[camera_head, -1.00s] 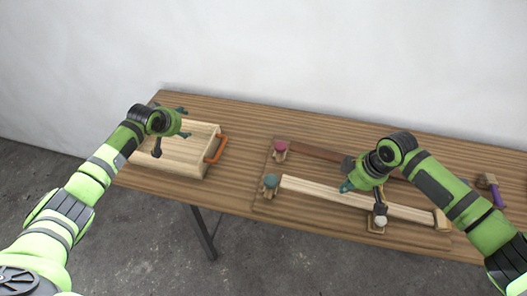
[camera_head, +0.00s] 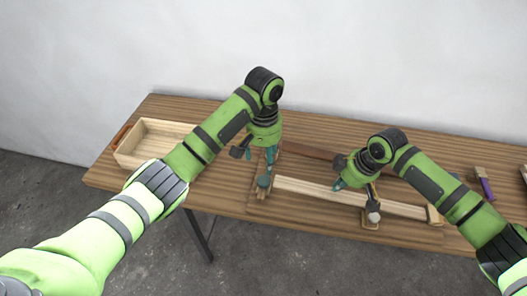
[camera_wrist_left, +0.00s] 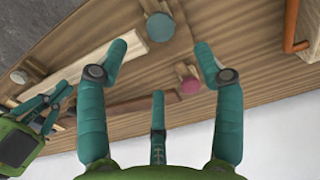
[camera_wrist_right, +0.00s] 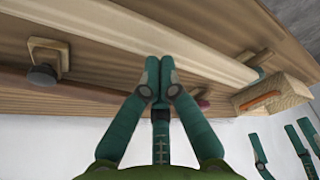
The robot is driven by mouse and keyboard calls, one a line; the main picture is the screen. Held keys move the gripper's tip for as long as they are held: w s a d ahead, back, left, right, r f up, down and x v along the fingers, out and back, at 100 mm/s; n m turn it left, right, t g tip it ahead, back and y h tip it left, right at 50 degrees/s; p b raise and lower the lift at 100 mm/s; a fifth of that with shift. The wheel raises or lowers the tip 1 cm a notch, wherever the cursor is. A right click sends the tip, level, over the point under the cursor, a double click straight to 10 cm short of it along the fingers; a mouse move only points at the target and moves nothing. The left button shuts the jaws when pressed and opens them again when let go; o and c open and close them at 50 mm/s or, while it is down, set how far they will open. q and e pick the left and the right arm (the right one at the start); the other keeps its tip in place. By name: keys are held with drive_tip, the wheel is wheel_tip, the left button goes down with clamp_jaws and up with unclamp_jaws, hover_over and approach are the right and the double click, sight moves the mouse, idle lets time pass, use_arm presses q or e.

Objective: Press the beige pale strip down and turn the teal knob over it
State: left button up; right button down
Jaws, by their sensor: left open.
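The beige pale strip (camera_head: 308,188) lies lengthwise on a wooden board, and its left end is close to the teal knob (camera_head: 264,181). The knob shows as a round disc in the left wrist view (camera_wrist_left: 160,27), beside the strip (camera_wrist_left: 72,74). My left gripper (camera_head: 262,158) is open, pointing down near the knob; its fingertips appear on either side of it in the left wrist view, with no clear contact. My right gripper (camera_head: 340,184) has its fingertips together at the strip's middle; the right wrist view shows them over the strip (camera_wrist_right: 130,38). Exact contact is unclear.
A pink knob (camera_wrist_left: 190,86) is beyond the teal one, hidden by my left arm in the head view. A pale-topped knob (camera_head: 373,216) stands before the strip. A wooden tray (camera_head: 130,160) is at left, a purple-handled tool (camera_head: 485,187) at right.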

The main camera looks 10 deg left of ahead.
sight(263, 180)
use_arm(q)
wheel_tip(263, 180, down, 11)
drive_tip(key=shift+f, duration=0.1)
idle(0.3)
drive_tip(key=c, duration=1.1)
use_arm(e)
drive_tip(key=shift+d, duration=0.1)
drive_tip(key=shift+f, duration=0.2)
use_arm(q)
drive_tip(key=shift+a, duration=0.1)
use_arm(e)
drive_tip(key=shift+f, duration=0.5)
drive_tip(key=shift+f, duration=0.1)
drive_tip(key=shift+f, duration=0.1)
